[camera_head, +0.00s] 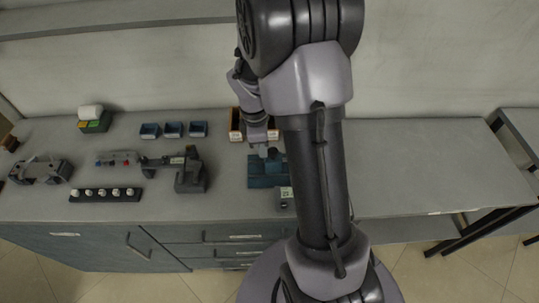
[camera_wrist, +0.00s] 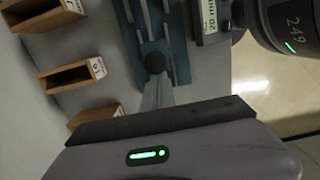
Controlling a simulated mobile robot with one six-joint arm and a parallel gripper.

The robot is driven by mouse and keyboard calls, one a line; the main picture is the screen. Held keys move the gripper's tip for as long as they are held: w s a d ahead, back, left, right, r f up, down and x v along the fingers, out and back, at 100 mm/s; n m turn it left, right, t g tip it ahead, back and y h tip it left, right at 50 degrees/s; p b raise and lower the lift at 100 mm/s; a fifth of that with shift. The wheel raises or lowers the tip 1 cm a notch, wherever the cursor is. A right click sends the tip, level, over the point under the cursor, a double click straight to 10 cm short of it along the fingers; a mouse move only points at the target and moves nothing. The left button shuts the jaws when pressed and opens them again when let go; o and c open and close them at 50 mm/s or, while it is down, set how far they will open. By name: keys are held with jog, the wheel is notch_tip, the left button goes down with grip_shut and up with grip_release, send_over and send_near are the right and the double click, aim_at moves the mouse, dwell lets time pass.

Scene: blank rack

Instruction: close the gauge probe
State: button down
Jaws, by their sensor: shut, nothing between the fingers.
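The gauge is a blue fixture (camera_head: 266,172) on the bench, just below my gripper in the head view. The wrist view shows its blue rails (camera_wrist: 174,40) and a dark round knob (camera_wrist: 155,62) between them. A small grey display box (camera_wrist: 209,20) beside it reads 20 with a unit; it also shows in the head view (camera_head: 284,197). My gripper (camera_head: 265,154) points down over the back part of the fixture, shut and empty. In the wrist view its fingers (camera_wrist: 156,82) end right at the knob; whether they touch it I cannot tell.
Wooden bins (camera_wrist: 72,76) stand beside the gauge, behind it in the head view (camera_head: 236,126). Blue bins (camera_head: 173,129), a clamp-like device (camera_head: 190,172) and a strip of white knobs (camera_head: 105,195) lie to the left.

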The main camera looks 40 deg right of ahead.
dwell(0.7)
notch_tip(320, 180, up, 7)
jog(key=a+p, duration=0.1)
jog(key=p, duration=0.6)
jog(key=shift+w, duration=0.35)
